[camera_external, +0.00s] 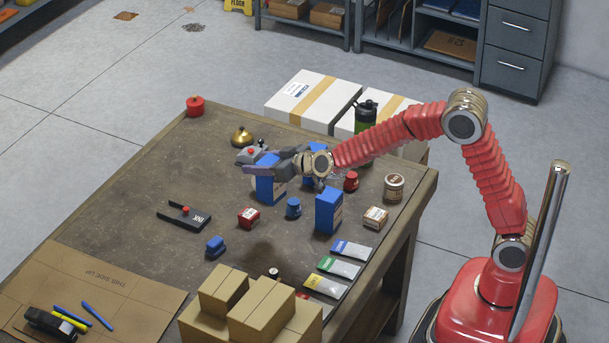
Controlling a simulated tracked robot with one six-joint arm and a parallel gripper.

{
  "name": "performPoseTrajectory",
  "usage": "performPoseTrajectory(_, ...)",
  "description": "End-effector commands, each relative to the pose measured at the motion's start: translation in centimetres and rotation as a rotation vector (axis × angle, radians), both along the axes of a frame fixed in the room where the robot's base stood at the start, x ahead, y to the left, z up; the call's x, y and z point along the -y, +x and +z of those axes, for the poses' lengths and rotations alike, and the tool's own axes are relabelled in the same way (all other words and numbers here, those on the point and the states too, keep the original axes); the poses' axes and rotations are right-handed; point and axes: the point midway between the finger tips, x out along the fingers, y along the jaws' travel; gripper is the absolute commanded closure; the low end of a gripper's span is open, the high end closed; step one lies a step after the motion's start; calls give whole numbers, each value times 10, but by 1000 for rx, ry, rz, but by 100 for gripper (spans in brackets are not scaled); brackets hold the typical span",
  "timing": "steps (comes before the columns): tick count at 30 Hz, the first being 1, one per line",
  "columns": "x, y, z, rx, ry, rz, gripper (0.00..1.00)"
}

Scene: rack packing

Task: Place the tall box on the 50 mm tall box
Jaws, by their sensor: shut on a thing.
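My gripper (262,168) reaches left over the table and is shut on a tall blue box (271,190). The box hangs upright below the jaws, and its top is partly covered by them. I cannot tell whether its bottom touches the table. A second upright blue box (327,212) stands to the right and nearer the camera. A third blue box (315,178) is mostly hidden behind my wrist. The picture does not show clearly which of these is the 50 mm one.
A blue jar (293,209) and a small red box (248,218) stand close to the held box. A red jar (351,182), a can (394,187) and a small box (375,217) are at right. Stacked cardboard boxes (265,312) stand at the front.

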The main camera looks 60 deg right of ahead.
Motion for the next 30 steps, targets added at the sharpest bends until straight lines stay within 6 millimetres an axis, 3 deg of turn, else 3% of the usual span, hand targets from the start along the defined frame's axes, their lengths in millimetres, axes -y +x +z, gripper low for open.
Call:
performPoseTrajectory(3, 36, -6, 32, 7, -1, -6, 80)
performPoseTrajectory(10, 77, -25, 68, 3, -3, 12, 80)
performPoseTrajectory(30, 109, -54, 97, 2, -2, 50, 80)
